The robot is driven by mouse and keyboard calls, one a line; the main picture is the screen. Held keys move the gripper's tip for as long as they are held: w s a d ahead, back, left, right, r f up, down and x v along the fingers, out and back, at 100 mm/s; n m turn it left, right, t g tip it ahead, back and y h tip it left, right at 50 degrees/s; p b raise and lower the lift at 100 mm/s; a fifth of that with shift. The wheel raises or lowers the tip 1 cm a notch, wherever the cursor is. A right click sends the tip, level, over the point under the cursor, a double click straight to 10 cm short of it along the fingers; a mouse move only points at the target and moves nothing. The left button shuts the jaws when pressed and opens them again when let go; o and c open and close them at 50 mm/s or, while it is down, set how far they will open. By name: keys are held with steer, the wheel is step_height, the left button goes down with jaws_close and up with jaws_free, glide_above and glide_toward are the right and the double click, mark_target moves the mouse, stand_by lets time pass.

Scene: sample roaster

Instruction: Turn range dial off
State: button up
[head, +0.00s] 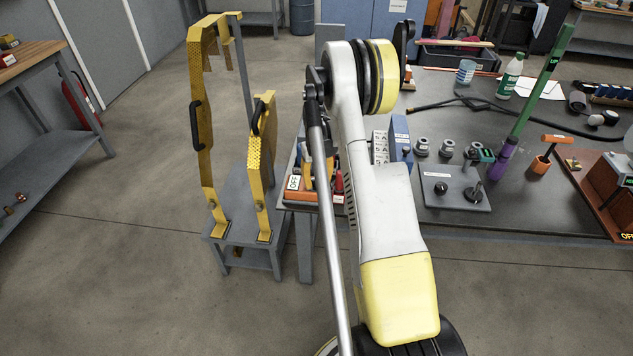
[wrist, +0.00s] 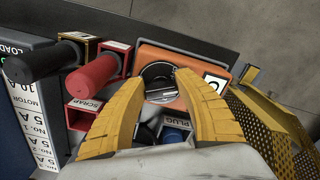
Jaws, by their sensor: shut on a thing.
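The range dial (wrist: 158,90) is a round dark knob with a grey face, set in an orange housing (wrist: 160,53) in the wrist view. My gripper (wrist: 159,83) has its two yellow ribbed fingers closed in on either side of the dial, with the dial between their tips. The fingers cover the dial's sides, and I cannot read its setting. In the head view the orange housing (head: 297,195) sits at the bench's left edge, partly behind my arm; the dial is hidden there.
Beside the housing in the wrist view are a red handle (wrist: 92,72), a black handle (wrist: 42,63) and a grey box with fuse labels (wrist: 28,105). Yellow perforated guards (head: 258,165) stand on a grey stand (head: 235,205) left of the bench. Floor in front is clear.

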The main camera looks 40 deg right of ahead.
mark_target(318, 179)
steer(key=n, duration=0.6)
steer(key=shift+d, duration=0.15)
steer(key=shift+n, duration=0.4)
steer(key=o, duration=1.2)
step_height(318, 179, up, 12)
